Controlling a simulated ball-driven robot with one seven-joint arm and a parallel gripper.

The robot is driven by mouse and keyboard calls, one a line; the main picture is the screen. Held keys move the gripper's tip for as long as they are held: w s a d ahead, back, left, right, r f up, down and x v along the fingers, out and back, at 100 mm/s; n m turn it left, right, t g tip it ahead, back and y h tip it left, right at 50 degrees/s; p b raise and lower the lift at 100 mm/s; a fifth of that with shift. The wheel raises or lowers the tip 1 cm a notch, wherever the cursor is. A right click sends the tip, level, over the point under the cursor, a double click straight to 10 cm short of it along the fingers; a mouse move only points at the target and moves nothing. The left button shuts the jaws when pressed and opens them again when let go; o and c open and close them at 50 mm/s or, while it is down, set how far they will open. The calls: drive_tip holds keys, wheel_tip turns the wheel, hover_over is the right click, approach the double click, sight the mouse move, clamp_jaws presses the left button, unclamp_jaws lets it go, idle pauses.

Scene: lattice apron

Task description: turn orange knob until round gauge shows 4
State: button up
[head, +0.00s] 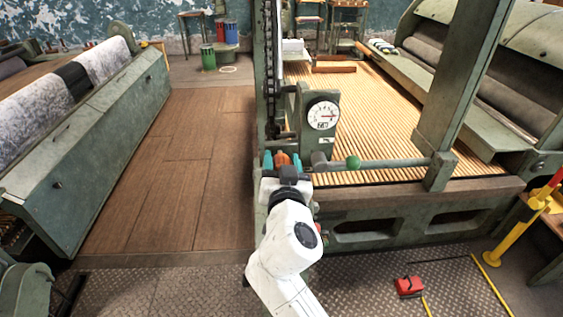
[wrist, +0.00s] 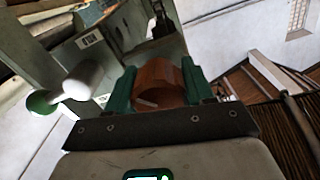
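The orange knob (head: 282,158) sits at the near left corner of the machine frame, below the gauge. The white round gauge (head: 322,115) faces me in the head view; its needle seems to point right, but its numbers are too small to read. My gripper (head: 281,162) reaches the knob from the front. In the wrist view the knob (wrist: 160,84) lies between the two teal fingers of my gripper (wrist: 160,90), one on each side, and they appear to touch it. The knob's far side is hidden.
A green ball-ended lever (head: 353,162) sticks out just right of the knob, and shows left in the wrist view (wrist: 42,102). A slatted wooden apron (head: 370,125) lies behind. A red pedal (head: 408,287) and yellow post (head: 510,232) stand at right. The brown aisle (head: 180,170) at left is clear.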

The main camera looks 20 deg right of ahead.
drive_tip(key=c, duration=0.5)
